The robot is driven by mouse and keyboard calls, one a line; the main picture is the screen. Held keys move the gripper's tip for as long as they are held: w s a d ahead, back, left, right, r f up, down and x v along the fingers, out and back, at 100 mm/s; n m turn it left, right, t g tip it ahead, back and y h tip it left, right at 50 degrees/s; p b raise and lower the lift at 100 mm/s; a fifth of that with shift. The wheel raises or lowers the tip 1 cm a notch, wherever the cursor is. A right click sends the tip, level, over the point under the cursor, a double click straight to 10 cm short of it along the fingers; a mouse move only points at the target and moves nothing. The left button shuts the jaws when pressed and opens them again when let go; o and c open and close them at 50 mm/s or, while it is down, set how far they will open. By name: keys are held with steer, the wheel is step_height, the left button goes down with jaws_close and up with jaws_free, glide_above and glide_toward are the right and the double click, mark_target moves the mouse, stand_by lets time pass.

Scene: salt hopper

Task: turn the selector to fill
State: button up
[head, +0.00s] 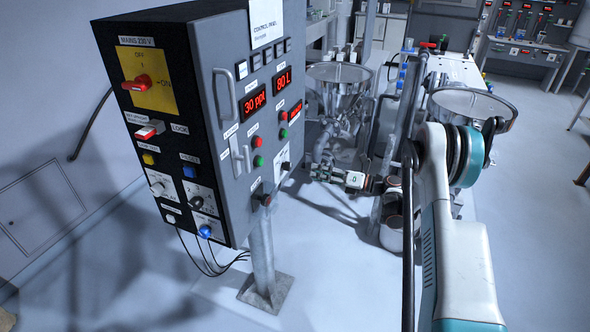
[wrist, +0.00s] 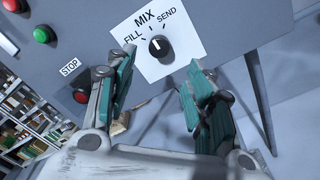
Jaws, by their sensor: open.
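The selector (wrist: 160,47) is a black round knob on a white plate marked FILL, MIX and SEND. Its white mark appears to point up-left, toward MIX, in the wrist view. In the head view the small selector (head: 286,166) sits low on the grey front of the control cabinet (head: 228,110). My gripper (wrist: 160,78) is open in the wrist view, with its teal-padded fingers on either side below the knob. The fingers look apart from the knob, with nothing between them. I cannot make out my gripper in the head view.
A red STOP button (wrist: 81,96) and a green button (wrist: 43,34) are left of the selector plate. The cabinet stands on a grey post (head: 262,255). A steel hopper (head: 338,85) and pipework stand behind it. The floor in front of the post is clear.

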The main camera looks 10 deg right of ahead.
mark_target(291, 166)
steer(key=b+x, duration=0.1)
steer(key=x, duration=0.8)
steer(key=shift+a, duration=0.15)
steer(key=c, duration=1.1)
